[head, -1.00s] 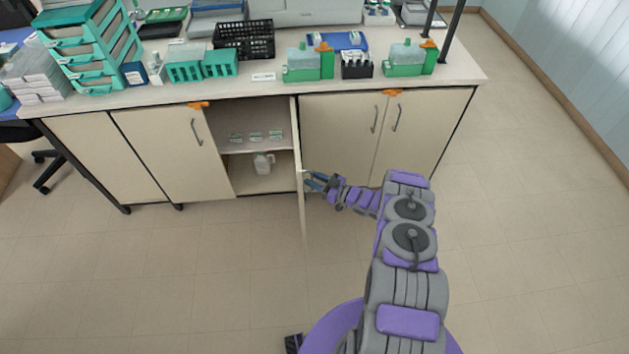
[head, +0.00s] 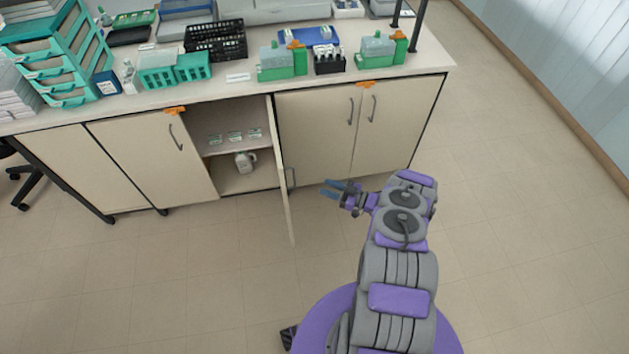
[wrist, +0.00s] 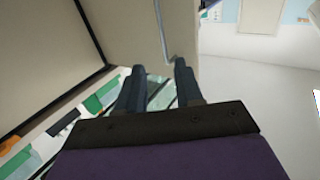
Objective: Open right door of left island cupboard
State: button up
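The right door (head: 280,180) of the left island cupboard stands swung out from the front, seen nearly edge-on in the head view. Its handle (head: 290,177) shows on the outer face. My gripper (head: 322,189) is to the right of this door, apart from it in the head view. In the wrist view my gripper (wrist: 160,72) has its fingers spread with nothing between them, and a pale panel with a metal handle (wrist: 163,35) lies beyond the tips. The left door (head: 150,155) is shut. The open compartment (head: 222,175) shows a shelf with small items and a white jug.
The two doors of the right cupboard (head: 315,135) are shut behind my gripper. The countertop (head: 235,88) above holds green racks, a black basket and staining boxes. The floor (head: 200,280) in front of the cupboards is clear.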

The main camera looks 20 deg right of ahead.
jog(key=shift+v, duration=2)
jog(key=w+d+r+m+t+h, duration=0.15)
jog(key=w+r+h, duration=0.25)
jog(key=w+r, duration=0.45)
jog(key=w+d+r+m+g+h, duration=0.1)
jog(key=w+d+r+h, duration=0.25)
jog(key=w+r, duration=0.5)
notch_tip(320, 180, up, 15)
jog(key=w+a+m+g+h, duration=0.1)
jog(key=a+m+g+h, duration=0.15)
jog(key=h, duration=0.35)
jog(key=s+a+r+m+g+h, duration=0.1)
jog(key=s+a+r+g, duration=0.15)
jog(key=s+r, duration=0.45)
jog(key=s+a+r+m+g+h, duration=0.15)
jog(key=s+a, duration=0.25)
jog(key=s, duration=0.6)
jog(key=s+a+r+g+y, duration=0.1)
jog(key=s+a, duration=0.3)
jog(key=s, duration=0.8)
jog(key=s+a+r+m+g+y, duration=0.1)
jog(key=s+a+g, duration=0.3)
jog(key=s, duration=0.9)
jog(key=s+a+r+g+y, duration=0.1)
jog(key=s+a, duration=0.4)
jog(key=s, duration=0.7)
jog(key=shift+s+a+r+m+g, duration=0.2)
jog(key=shift+s+r+m+g, duration=0.25)
jog(key=shift+g, duration=0.75)
